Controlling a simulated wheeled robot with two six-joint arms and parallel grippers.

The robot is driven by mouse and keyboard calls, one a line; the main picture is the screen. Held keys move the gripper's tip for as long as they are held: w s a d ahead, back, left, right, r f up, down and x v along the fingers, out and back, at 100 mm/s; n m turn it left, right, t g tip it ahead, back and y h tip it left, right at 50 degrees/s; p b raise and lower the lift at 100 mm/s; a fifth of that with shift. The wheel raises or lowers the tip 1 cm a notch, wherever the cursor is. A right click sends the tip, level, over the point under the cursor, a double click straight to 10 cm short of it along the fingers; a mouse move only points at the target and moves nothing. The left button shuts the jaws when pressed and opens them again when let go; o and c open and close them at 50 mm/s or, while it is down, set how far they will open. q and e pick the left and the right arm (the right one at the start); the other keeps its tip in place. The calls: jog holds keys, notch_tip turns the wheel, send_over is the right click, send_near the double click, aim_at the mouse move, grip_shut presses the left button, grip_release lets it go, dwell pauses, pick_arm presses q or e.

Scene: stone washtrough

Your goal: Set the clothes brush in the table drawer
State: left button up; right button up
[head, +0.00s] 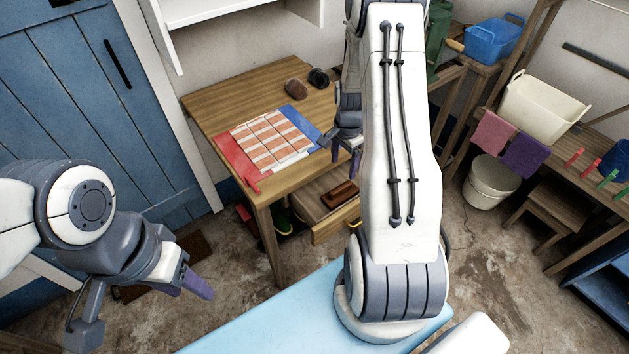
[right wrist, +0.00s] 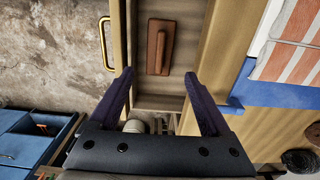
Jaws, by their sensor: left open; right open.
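The clothes brush (head: 340,194), a brown block with a raised grip, lies inside the pulled-out table drawer (head: 334,223). In the right wrist view the brush (right wrist: 160,46) rests on the drawer floor, with the brass handle (right wrist: 105,44) at the drawer's left side. My right gripper (head: 345,155) is over the drawer, partly hidden by my own arm. In its wrist view the gripper (right wrist: 159,74) is open and empty, its fingertips apart from the brush. My left gripper (head: 190,282) is open, away from the table at the lower left.
The wooden table (head: 225,88) carries a red, blue and striped cloth (head: 265,140) and two small dark lumps (head: 297,89). Below the table are several objects. A white bucket (head: 491,181) and a stool (head: 553,212) stand at the right. A light blue surface (head: 265,315) lies in front.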

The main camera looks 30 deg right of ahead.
jog(key=s+a+r+n, duration=0.1)
jog(key=a+r+n, duration=0.45)
jog(key=a, duration=0.55)
jog(key=s+a+r+n, duration=0.1)
jog(key=a+r+n, duration=0.5)
jog(key=a, duration=0.4)
jog(key=s+a+r+n, duration=0.4)
jog(key=s+a+n, duration=0.2)
jog(key=s, duration=0.3)
jog(key=s+a+r+n+y, duration=0.1)
jog(key=s+a+r+n, duration=0.4)
jog(key=s, duration=0.5)
jog(key=shift+s+a+n, duration=0.15)
jog(key=shift+a+n, duration=0.9)
jog(key=shift+r, duration=0.1)
